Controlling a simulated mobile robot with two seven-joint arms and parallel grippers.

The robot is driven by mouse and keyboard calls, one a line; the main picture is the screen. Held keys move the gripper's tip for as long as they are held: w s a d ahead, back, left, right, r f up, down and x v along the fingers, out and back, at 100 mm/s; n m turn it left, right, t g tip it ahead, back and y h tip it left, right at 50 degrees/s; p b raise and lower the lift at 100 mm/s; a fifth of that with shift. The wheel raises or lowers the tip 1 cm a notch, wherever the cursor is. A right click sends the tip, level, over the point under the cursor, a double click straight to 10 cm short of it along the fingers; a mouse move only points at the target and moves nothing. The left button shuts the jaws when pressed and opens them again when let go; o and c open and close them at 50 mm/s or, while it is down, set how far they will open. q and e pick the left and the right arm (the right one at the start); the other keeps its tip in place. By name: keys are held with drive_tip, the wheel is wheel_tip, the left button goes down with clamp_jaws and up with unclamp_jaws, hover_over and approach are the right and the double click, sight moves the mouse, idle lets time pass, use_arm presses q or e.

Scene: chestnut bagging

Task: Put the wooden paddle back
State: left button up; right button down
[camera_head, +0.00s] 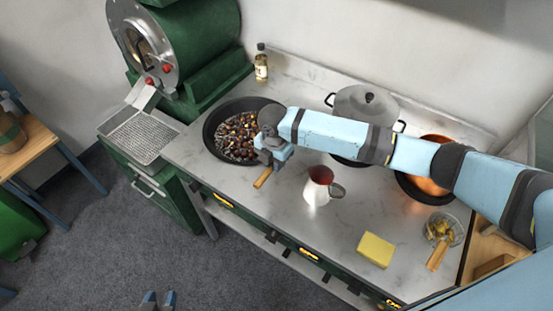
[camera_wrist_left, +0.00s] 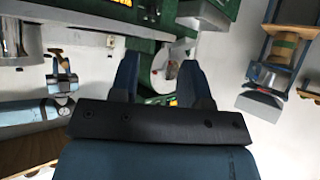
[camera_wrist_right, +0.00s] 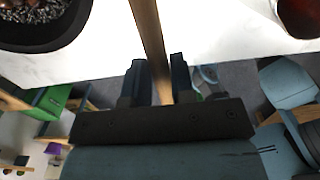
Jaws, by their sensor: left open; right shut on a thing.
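My right gripper (camera_head: 272,152) is at the right edge of the black pan of chestnuts (camera_head: 212,137). It is shut on the wooden paddle (camera_head: 263,178), whose light handle end sticks out below the fingers in the head view. In the right wrist view the paddle's shaft (camera_wrist_right: 150,40) runs up from between the fingers (camera_wrist_right: 160,85); its far end is out of view. My left gripper (camera_head: 158,300) is open and empty at the bottom edge of the head view, away from the counter. Its two fingers (camera_wrist_left: 158,85) show apart in the left wrist view.
A white-and-red jug (camera_head: 318,188) stands right of the gripper. A lidded pot (camera_head: 362,104), a copper pan (camera_head: 424,184), a yellow sponge (camera_head: 376,249) and a glass bowl (camera_head: 442,230) lie further right. A small bottle (camera_head: 261,66) stands behind. Counter is clear around the jug.

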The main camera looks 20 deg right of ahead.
drive_tip(key=shift+w+f+b, duration=0.1)
drive_tip(key=shift+f+b, duration=0.25)
drive_tip(key=shift+f, duration=0.05)
drive_tip(key=shift+f+b, duration=0.35)
drive_tip(key=shift+f, duration=0.05)
drive_tip(key=b, duration=0.6)
hover_over(274, 186)
wheel_tip(274, 186, down, 6)
drive_tip(key=shift+w+r, duration=0.15)
drive_tip(key=shift+f, duration=0.3)
use_arm(q)
wheel_tip(274, 186, down, 7)
drive_tip(key=d, duration=0.1)
drive_tip(key=shift+w+h, duration=0.25)
drive_tip(key=shift+h, duration=0.05)
use_arm(e)
drive_tip(key=shift+f, duration=0.6)
use_arm(q)
drive_tip(key=shift+f, duration=0.25)
use_arm(e)
drive_tip(key=shift+f, duration=0.45)
drive_tip(key=c, duration=0.9)
unclamp_jaws()
